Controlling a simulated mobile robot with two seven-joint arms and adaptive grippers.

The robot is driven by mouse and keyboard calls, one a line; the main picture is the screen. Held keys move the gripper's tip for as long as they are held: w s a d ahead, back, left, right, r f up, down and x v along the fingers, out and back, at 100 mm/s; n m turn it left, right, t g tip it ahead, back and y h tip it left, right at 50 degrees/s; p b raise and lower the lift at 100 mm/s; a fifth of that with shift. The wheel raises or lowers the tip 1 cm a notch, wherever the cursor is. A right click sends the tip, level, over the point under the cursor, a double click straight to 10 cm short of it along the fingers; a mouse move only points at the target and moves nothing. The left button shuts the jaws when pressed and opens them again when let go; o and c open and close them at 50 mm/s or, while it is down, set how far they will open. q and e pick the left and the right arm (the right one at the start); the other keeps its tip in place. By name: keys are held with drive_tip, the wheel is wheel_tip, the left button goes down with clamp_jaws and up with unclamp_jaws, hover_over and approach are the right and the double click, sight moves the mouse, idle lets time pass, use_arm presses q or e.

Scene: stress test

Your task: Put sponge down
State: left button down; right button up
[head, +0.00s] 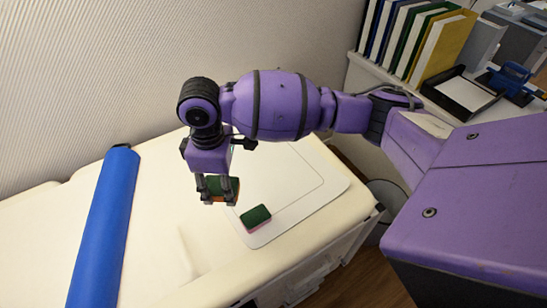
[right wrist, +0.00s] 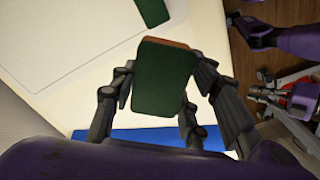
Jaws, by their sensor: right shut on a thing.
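My right gripper (head: 217,194) points down and is shut on a sponge (head: 217,184) with a dark green top and an orange-brown lower layer. The held sponge (right wrist: 165,78) also shows between the grey fingers in the right wrist view. It appears to be above the cream padded surface (head: 160,225), beside the left edge of a white board (head: 268,180); the exact gap below it is hard to tell. A second sponge (head: 256,217), green over pink, lies on the board's near left part.
A long blue roll (head: 105,225) lies across the padded surface on the left. Bare cream surface lies between the roll and the board. A shelf at the upper right carries upright binders (head: 440,48) and a black paper tray (head: 463,92). A pale wall stands behind.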

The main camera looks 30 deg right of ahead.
drive_tip(key=w+a+f+n+b, duration=0.2)
drive_tip(key=w+a+f+n, duration=0.1)
drive_tip(key=a+f+n, duration=0.3)
drive_tip(key=shift+n, duration=0.5)
drive_tip(key=w+d+f, duration=0.2)
drive_tip(key=d+f, duration=0.1)
drive_tip(key=d, duration=0.1)
drive_tip(key=w+d+f, duration=0.2)
drive_tip(key=d+f, duration=0.1)
drive_tip(key=d, duration=0.1)
drive_tip(key=w+d+f, duration=0.3)
drive_tip(key=d+f, duration=0.1)
drive_tip(key=shift+d+b, duration=0.2)
drive_tip(key=shift+b, duration=0.15)
drive_tip(key=shift+w+d+f, duration=0.1)
drive_tip(key=shift+d+f, duration=0.1)
drive_tip(key=shift+f, duration=0.05)
wheel_tip(320, 180, down, 2)
drive_tip(key=shift+f, duration=0.25)
drive_tip(key=shift+w+f, duration=0.1)
drive_tip(key=shift+f, duration=0.35)
drive_tip(key=o, duration=1.1)
drive_tip(key=shift+r, duration=0.25)
wheel_tip(320, 180, up, 12)
drive_tip(key=shift+p, duration=0.3)
